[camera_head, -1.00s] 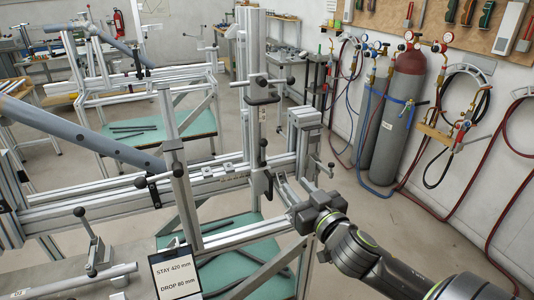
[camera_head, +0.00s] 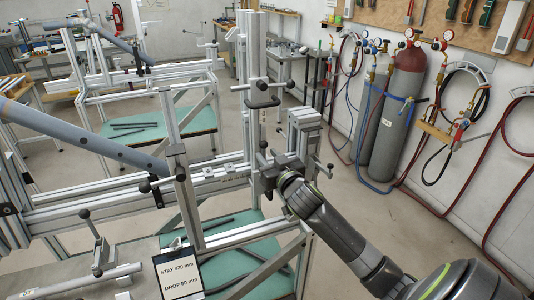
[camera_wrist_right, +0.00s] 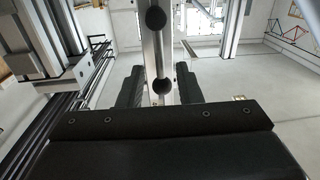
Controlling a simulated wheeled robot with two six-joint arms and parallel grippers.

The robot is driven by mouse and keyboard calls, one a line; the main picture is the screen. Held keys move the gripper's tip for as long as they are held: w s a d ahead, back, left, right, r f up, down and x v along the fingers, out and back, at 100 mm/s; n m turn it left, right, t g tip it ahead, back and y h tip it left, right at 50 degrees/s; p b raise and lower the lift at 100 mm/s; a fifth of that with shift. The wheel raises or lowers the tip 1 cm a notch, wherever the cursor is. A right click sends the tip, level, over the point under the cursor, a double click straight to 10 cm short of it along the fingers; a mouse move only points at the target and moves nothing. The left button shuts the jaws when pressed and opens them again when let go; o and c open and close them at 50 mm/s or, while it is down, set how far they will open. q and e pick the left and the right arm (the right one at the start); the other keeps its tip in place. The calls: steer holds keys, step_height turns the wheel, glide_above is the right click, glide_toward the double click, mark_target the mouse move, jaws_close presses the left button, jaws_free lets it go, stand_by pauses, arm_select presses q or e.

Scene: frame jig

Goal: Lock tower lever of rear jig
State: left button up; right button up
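The tower (camera_head: 253,50) is an upright aluminium post on the near jig (camera_head: 130,195). It carries a black clamp with a ball-ended handle (camera_head: 263,104). My right gripper (camera_head: 267,165) is at the tower's lower part, below this clamp, and partly hides the black fittings there. In the right wrist view its two dark fingers (camera_wrist_right: 160,92) stand apart. Contact with the fingers cannot be made out. My left gripper is out of view.
A blue-grey tube (camera_head: 85,138) rests on the near jig. A sign (camera_head: 180,273) hangs in front. A similar jig (camera_head: 150,90) stands behind at left. Gas cylinders (camera_head: 400,110) with hoses stand by the right wall. Floor right of the jig is open.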

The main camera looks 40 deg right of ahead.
steer(key=shift+w+d, duration=0.1)
steer(key=shift+w, duration=0.45)
steer(key=shift+c, duration=0.4)
jaws_close()
